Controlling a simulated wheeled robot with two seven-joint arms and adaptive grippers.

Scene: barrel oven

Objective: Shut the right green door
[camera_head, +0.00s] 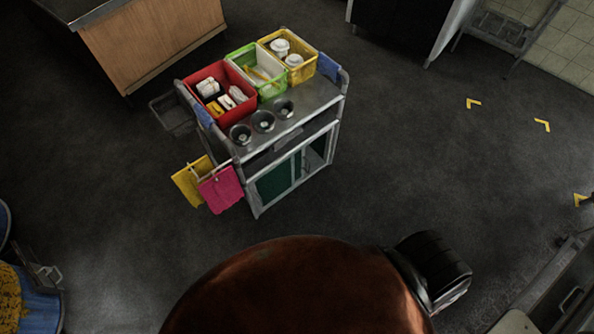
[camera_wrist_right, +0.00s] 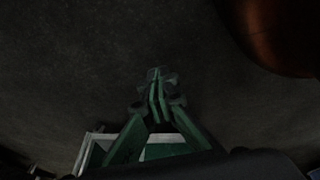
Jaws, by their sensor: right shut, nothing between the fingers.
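The trolley (camera_head: 313,97) stands left of centre in the head view, with its cabinet front toward me. A green door panel (camera_head: 274,182) fills the left part of the front. A narrow greenish framed strip (camera_head: 297,166) stands near the middle, apparently the edge of the right green door. The right part of the front looks dark and open; I cannot tell exactly how far the door reaches. My right gripper (camera_wrist_right: 157,75) is shut and empty in the wrist view, with dark floor beyond its tips. It touches nothing visible there. Neither gripper shows in the head view.
Red (camera_head: 232,115), green (camera_head: 265,83) and yellow (camera_head: 291,72) bins and several dark bowls (camera_head: 263,121) sit on the trolley top. Yellow (camera_head: 187,184) and pink (camera_head: 221,188) cloths hang at its left. Floor right of the trolley is clear.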

